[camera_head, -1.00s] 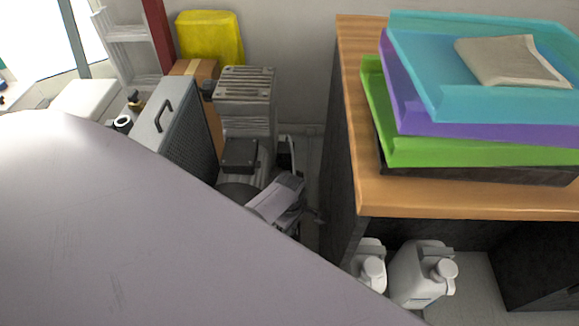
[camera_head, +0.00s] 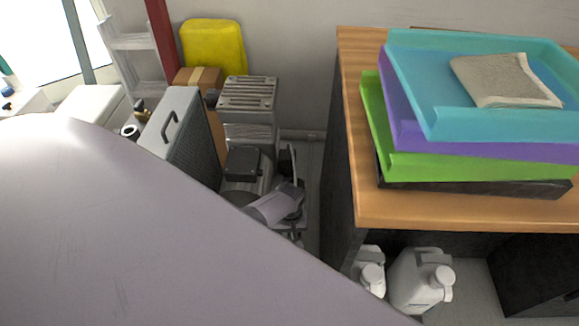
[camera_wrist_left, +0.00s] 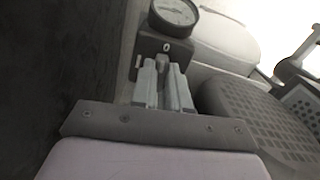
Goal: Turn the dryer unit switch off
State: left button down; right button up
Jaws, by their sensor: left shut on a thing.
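In the left wrist view, a grey switch box (camera_wrist_left: 150,45) marked "0" sits just below a round dial gauge (camera_wrist_left: 176,12). My left gripper (camera_wrist_left: 165,68) has its two pale fingers close together at the front of this box, shut on the switch there. The fingers hide the switch itself. In the head view, my left wrist (camera_head: 272,207) shows low beside the finned grey machine (camera_head: 248,100); the fingertips and switch cannot be made out there. My right gripper is not in view.
A grey metal unit (camera_head: 180,130) with a handle and mesh side stands left of the machine. A wooden desk (camera_head: 440,210) with stacked trays (camera_head: 490,125) stands on the right, with white jugs (camera_head: 420,280) below. A narrow gap separates machine and desk.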

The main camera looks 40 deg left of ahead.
pick_arm(q)
jog(key=shift+m, duration=0.6)
jog(key=c, duration=1.1)
grip_release()
jog(key=shift+r, duration=0.1)
